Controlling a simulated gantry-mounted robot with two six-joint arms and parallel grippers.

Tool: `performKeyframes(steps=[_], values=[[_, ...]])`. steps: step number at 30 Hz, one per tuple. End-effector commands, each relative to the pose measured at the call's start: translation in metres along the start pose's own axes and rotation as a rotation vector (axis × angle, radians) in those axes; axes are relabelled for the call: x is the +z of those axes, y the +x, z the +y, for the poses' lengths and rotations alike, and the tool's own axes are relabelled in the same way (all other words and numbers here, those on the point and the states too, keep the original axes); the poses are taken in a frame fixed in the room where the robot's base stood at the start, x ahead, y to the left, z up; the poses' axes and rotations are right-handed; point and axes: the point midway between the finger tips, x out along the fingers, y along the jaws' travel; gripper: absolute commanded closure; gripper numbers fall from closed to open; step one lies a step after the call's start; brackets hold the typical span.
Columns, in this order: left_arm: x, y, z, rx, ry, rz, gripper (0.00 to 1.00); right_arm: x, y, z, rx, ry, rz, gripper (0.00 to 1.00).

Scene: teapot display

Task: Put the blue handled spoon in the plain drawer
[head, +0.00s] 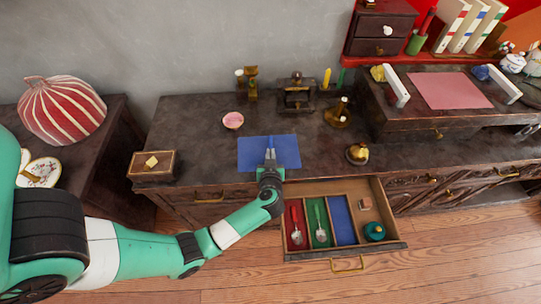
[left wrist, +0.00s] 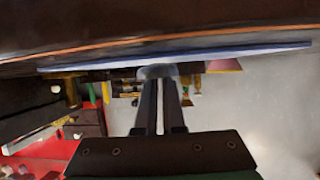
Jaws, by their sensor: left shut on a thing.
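My left gripper (head: 271,156) is over the blue mat (head: 250,150) on the cabinet top, its fingers close together. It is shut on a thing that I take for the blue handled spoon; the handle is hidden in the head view. In the left wrist view the fingers (left wrist: 161,85) are nearly parallel, and a pale rounded piece (left wrist: 157,71), like a spoon bowl, shows at their tips against the mat. The plain drawer (head: 394,246) is pulled open below, with red, green and bare blue (head: 342,222) compartments. My right gripper is not in view.
A red spoon (head: 296,232) and a green spoon (head: 320,232) lie in their compartments. The right section holds a teal round object (head: 374,231) and a small block (head: 365,204). A pink bowl (head: 233,120) and a brass pot (head: 358,153) stand near the mat.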

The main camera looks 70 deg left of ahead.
Motion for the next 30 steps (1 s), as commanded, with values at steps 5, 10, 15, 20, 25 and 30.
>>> performKeyframes(steps=[5, 10, 15, 20, 25, 30], values=[[0.002, 0.001, 0.0, -0.001, 0.002, 0.0, 1.0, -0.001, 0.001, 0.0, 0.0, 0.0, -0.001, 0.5], [0.003, 0.001, 0.0, -0.001, 0.001, 0.001, 0.69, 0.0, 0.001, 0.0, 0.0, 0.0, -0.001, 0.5], [0.003, 0.001, 0.0, -0.001, 0.0, 0.0, 0.64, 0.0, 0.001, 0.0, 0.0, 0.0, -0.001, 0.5], [0.003, 0.001, 0.0, 0.0, 0.0, 0.001, 0.64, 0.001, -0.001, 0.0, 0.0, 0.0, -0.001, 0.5], [0.01, 0.004, 0.0, 0.0, -0.004, 0.002, 0.64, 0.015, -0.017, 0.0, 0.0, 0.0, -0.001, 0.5], [-0.007, -0.039, 0.0, 0.003, 0.008, -0.002, 0.64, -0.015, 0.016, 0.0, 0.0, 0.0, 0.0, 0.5]])
